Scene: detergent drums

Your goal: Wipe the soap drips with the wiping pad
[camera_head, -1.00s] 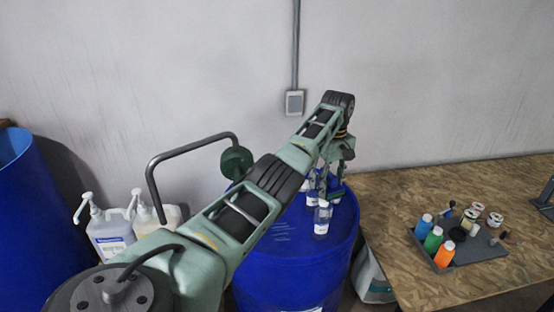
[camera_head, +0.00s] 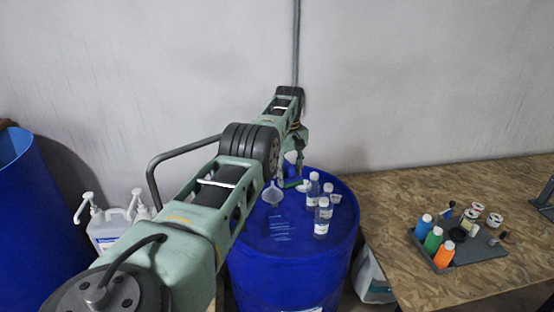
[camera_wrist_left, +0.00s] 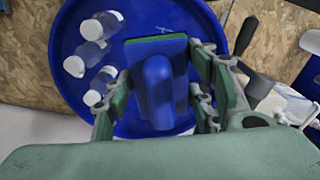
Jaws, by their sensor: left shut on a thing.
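The wiping pad (camera_wrist_left: 155,85) has a blue handle block on a green-edged base. My left gripper (camera_wrist_left: 158,92) is shut on it, with a finger on each side. In the head view my left gripper (camera_head: 290,168) is over the back edge of the blue drum (camera_head: 255,262), and the pad shows only in part below it. I cannot tell whether the pad touches the lid. The soap drips (camera_head: 279,229) are pale streaks on the front left of the lid, apart from the pad. My right gripper is not in view.
Several clear bottles (camera_head: 321,222) stand on the lid's right side. A clear funnel (camera_head: 272,194) is on the lid near the pad. A wooden table (camera_head: 395,215) with a grey tray (camera_head: 475,249) is at the right. A pump jug (camera_head: 106,232) stands at the left.

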